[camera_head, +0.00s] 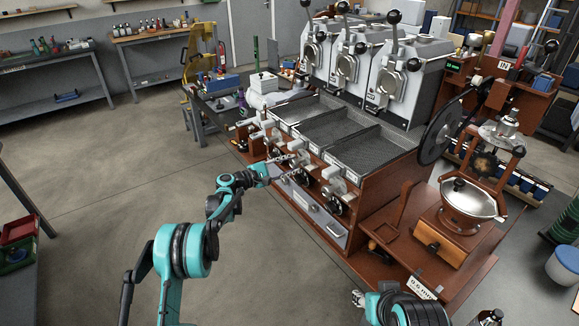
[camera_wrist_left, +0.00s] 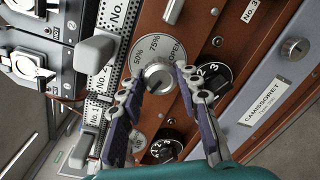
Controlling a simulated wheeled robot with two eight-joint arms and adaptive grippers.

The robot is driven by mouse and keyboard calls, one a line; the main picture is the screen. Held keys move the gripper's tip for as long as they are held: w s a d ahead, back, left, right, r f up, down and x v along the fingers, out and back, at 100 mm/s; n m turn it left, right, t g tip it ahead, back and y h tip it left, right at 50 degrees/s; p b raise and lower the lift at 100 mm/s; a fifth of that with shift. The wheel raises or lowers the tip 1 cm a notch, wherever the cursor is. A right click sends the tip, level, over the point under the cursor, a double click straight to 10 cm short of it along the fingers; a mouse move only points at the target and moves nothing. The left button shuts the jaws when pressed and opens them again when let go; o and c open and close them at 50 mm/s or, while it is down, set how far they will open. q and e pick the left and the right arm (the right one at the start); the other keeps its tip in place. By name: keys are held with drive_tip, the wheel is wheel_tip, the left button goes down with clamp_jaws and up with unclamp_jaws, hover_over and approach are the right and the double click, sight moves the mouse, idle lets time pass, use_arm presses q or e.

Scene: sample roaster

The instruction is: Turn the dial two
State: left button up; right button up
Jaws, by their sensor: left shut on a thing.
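In the head view my left gripper (camera_head: 284,162) is at the front of the roaster, at the middle unit, and hides most of that knob. My right gripper is barely seen at the bottom edge; its pale tip (camera_head: 358,297) shows, but not its jaws clearly.
Mesh cooling trays (camera_head: 350,140) are behind the gripper. A grinder (camera_head: 455,225) stands at right. The floor (camera_head: 90,200) at left is clear.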

use_arm(q)
drive_tip(key=n, duration=0.4)
drive_tip(key=n+b, duration=0.1)
drive_tip(key=n, duration=0.4)
drive_tip(key=shift+h, duration=0.3)
idle(0.3)
drive_tip(key=o, duration=1.2)
drive_tip(key=shift+w, duration=0.1)
drive_tip(key=shift+c, duration=0.2)
drive_tip(key=shift+a, duration=0.15)
drive_tip(key=v, duration=1.2)
